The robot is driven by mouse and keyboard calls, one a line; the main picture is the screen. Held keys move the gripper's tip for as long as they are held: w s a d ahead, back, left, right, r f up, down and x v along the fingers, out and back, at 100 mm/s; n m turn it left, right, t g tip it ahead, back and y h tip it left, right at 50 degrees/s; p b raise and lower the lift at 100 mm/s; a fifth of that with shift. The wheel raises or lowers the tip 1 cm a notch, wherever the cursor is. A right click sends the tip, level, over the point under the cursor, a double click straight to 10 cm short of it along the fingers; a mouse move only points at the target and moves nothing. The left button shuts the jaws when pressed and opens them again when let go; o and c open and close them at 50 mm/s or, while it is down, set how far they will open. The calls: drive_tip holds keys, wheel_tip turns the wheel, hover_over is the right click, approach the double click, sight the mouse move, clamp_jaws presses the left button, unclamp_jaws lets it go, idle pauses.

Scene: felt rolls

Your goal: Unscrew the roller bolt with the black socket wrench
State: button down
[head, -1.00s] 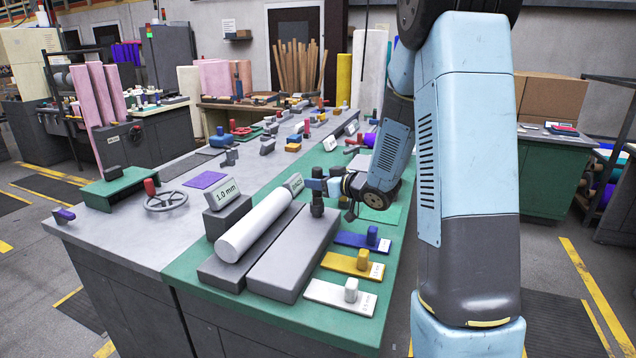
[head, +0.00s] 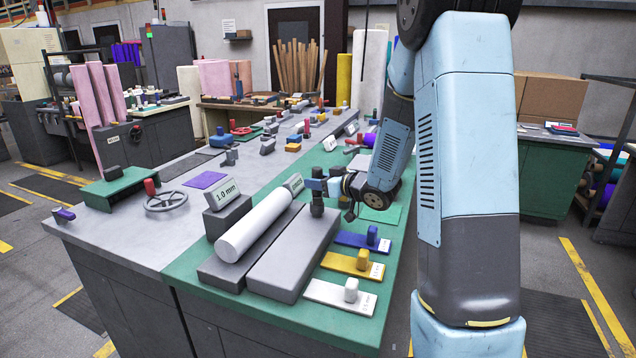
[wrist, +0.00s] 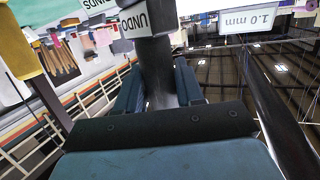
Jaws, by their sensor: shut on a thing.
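My gripper (head: 318,182) is shut on the black socket wrench (head: 317,206), at the far end of the long grey block. In the wrist view the dark upright shaft of the wrench (wrist: 157,72) stands between my two blue fingers. The wrench looks upright, with its lower end at the block's far right end. The roller bolt cannot be made out, and I cannot tell whether the wrench sits on it. The white roller (head: 255,226) lies to the left of the grey block (head: 293,257).
Blue (head: 361,242), yellow (head: 350,264) and white (head: 340,297) plates with knobs lie along the bench's right edge. A 1.0 mm sign (head: 226,192) stands at the roller's left. A handwheel (head: 166,201) is further left. The grey bench top around the handwheel is mostly clear.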

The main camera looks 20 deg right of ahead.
sight(318, 168)
idle(0.6)
drive_tip(key=shift+r, duration=3.5)
